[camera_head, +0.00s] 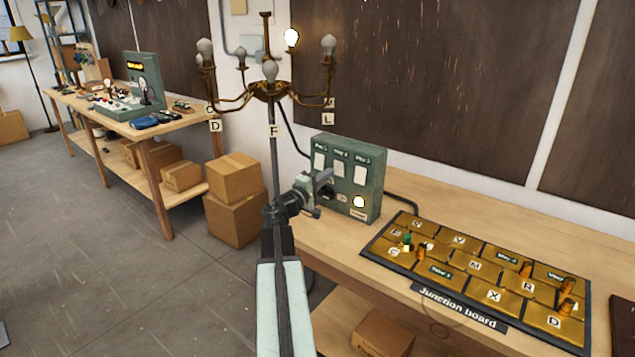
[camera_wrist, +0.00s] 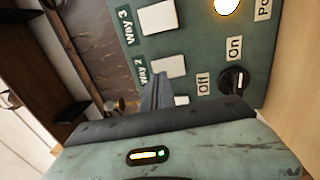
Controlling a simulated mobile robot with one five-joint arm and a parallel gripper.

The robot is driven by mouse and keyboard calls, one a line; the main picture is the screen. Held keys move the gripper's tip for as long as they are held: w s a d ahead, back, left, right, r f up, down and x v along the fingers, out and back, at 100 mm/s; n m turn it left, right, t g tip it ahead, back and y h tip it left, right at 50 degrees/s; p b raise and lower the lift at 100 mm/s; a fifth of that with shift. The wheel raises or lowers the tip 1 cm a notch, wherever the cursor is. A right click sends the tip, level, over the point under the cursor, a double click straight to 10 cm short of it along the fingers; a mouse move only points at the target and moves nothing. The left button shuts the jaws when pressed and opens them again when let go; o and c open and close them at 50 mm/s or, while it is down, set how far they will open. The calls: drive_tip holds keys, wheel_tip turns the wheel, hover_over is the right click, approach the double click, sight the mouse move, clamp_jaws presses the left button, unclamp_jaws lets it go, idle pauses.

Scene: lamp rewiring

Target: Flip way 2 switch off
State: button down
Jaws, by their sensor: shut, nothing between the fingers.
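The green switch box (camera_head: 377,186) stands on the bench with white switches labelled Way 1, Way 2 and Way 3. The Way 2 switch (camera_head: 339,168) is the middle one; in the wrist view (camera_wrist: 170,66) it sits just beyond my fingertips. My gripper (camera_head: 325,179) is shut and empty in front of the box's left half. In the wrist view its fingers (camera_wrist: 159,88) lie between the Way 2 switch and the partly hidden Way 1 switch (camera_wrist: 181,100). I cannot tell whether they touch the panel. The switch's tilt is unclear.
A black On/Off knob (camera_wrist: 235,80) and a lit power lamp (camera_head: 358,202) are low on the box. The junction board (camera_head: 455,310) lies right of the box. Cartons (camera_head: 233,218) stand left.

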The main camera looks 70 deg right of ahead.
sight(339, 165)
drive_tip(key=x, duration=0.4)
